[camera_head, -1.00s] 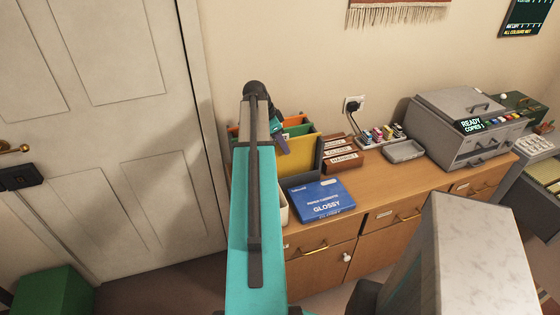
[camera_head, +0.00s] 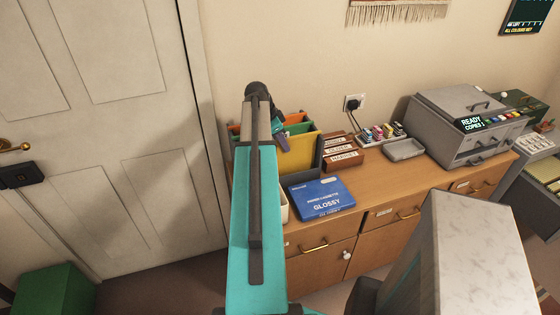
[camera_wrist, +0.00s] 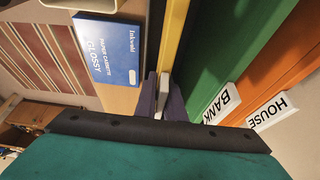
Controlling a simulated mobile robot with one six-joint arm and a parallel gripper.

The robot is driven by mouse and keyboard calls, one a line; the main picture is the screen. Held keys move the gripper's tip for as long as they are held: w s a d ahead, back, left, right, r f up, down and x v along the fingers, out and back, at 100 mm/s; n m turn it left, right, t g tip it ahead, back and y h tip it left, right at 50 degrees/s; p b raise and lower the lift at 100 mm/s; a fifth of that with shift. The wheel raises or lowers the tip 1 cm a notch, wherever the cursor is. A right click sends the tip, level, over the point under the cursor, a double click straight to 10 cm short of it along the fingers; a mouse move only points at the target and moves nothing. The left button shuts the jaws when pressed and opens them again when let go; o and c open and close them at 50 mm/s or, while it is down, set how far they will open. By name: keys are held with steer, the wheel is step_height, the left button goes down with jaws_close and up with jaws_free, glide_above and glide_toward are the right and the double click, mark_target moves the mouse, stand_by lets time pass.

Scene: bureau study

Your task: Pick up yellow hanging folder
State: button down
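The yellow hanging folder (camera_head: 301,154) stands in a dark file box on the sideboard, at the front of the hanging folders. In the wrist view it shows edge-on as a yellow strip (camera_wrist: 174,35). My gripper (camera_wrist: 163,98) is at its top edge, with the fingers close on either side of a pale tab; I see no clear gap there, so it looks shut on the folder. In the head view my gripper (camera_head: 281,140) is partly hidden by my arm. Green (camera_wrist: 228,45) and orange (camera_wrist: 290,65) folders hang beside it, tabbed BANK and HOUSE.
A blue glossy paper box (camera_head: 321,198) lies just in front of the file box. Brown labelled boxes (camera_head: 343,160), a grey tray (camera_head: 404,149) and a copier (camera_head: 468,125) stand to the right. The wall is close behind and a door (camera_head: 110,130) is at left.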

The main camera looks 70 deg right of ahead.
steer(key=shift+r, duration=0.1)
stand_by(0.4)
step_height(320, 180, up, 28)
steer(key=b, duration=0.5)
steer(key=shift+b, duration=0.4)
steer(key=shift+w, duration=0.1)
stand_by(0.6)
